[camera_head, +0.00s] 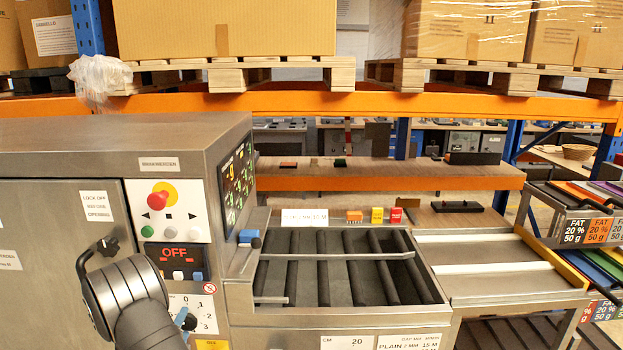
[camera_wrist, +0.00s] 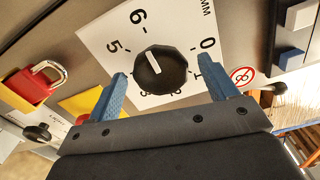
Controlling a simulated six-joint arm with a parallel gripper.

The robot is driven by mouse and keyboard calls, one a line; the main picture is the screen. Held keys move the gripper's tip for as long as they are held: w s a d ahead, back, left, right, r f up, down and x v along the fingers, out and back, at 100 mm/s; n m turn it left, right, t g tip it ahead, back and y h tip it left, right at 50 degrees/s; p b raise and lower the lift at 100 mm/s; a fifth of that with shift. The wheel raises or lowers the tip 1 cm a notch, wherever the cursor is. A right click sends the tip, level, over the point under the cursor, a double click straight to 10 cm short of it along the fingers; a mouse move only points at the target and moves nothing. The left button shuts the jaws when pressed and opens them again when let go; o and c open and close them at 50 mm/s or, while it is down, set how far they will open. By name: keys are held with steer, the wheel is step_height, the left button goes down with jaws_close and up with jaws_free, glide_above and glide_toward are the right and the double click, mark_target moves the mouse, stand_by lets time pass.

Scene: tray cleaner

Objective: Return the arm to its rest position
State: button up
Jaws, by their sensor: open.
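My arm (camera_head: 130,305) reaches up from the lower edge of the head view, in front of the tray cleaner's control panel. My gripper (camera_wrist: 163,88) shows in the wrist view with its two blue fingers spread apart and nothing held between them. A black dial knob (camera_wrist: 161,69) with a white pointer line lies between the fingers in the picture, on a white numbered plate (camera_wrist: 110,42). I cannot tell how far the fingertips stand off the plate.
A roller bed (camera_head: 340,280) lies to the right. A red padlock (camera_wrist: 36,82) hangs nearby.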

steer(key=n, duration=0.4)
steer(key=shift+f+n, duration=0.1)
steer(key=shift+n, duration=0.3)
steer(key=n, duration=0.4)
steer(key=shift+n, duration=0.3)
steer(key=m, duration=0.4)
steer(key=shift+m, duration=2.7)
